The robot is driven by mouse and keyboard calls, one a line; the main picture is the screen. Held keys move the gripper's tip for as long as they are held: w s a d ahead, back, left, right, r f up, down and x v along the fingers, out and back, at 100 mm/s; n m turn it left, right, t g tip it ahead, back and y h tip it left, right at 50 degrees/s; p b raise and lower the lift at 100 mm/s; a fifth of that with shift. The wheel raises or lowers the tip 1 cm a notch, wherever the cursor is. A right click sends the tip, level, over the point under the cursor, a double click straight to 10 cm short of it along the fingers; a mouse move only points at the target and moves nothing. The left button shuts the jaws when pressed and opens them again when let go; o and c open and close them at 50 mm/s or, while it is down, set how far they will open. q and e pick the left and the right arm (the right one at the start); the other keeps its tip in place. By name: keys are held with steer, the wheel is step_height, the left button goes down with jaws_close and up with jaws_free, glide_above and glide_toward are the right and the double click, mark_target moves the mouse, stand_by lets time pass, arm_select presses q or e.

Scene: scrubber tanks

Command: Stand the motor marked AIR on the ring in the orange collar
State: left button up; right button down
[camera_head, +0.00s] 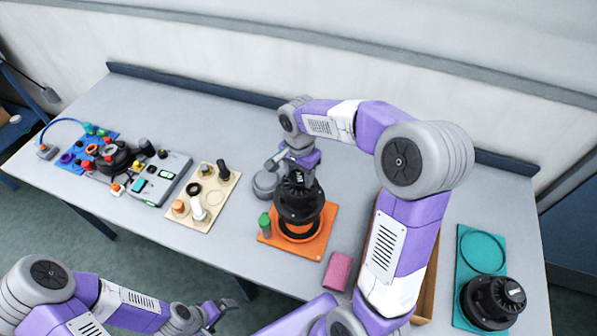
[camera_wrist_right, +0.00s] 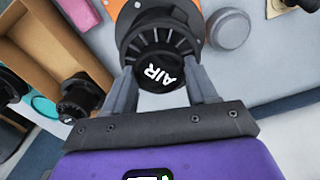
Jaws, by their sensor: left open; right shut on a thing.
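The black motor marked AIR (camera_head: 299,196) is upright over the orange collar plate (camera_head: 313,247) in the head view. Part of a dark ring (camera_head: 297,234) shows below the motor's front edge. I cannot tell whether the motor touches the ring or hovers just above it. My right gripper (camera_wrist_right: 163,88) is shut on the motor's top, one finger on each side, with the AIR label between them in the wrist view. The motor's underside is hidden there. My left gripper (camera_head: 226,309) is open and empty, low in front of the table edge.
A green-capped cylinder (camera_head: 265,224) stands on the orange plate's left corner. A grey disc (camera_head: 265,183) and pink block (camera_head: 338,271) lie close by. Another black motor (camera_head: 490,300) sits on a teal plate (camera_head: 466,262). A cardboard box (camera_wrist_right: 52,52) is partly hidden by my right arm.

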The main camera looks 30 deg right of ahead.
steer(key=shift+s+f+b, duration=0.2)
steer(key=shift+f+b, duration=0.3)
step_height(320, 180, down, 2)
steer(key=shift+w+f+b, duration=0.1)
steer(key=shift+w+b, duration=0.05)
steer(key=shift+b, duration=0.6)
steer(key=shift+f+b, duration=1.05)
steer(key=shift+f, duration=0.2)
steer(key=shift+f+b, duration=1.15)
steer(key=shift+f, duration=0.25)
stand_by(0.9)
steer(key=shift+c, duration=2)
jaws_free()
steer(key=o, duration=0.4)
steer(key=shift+f, duration=0.15)
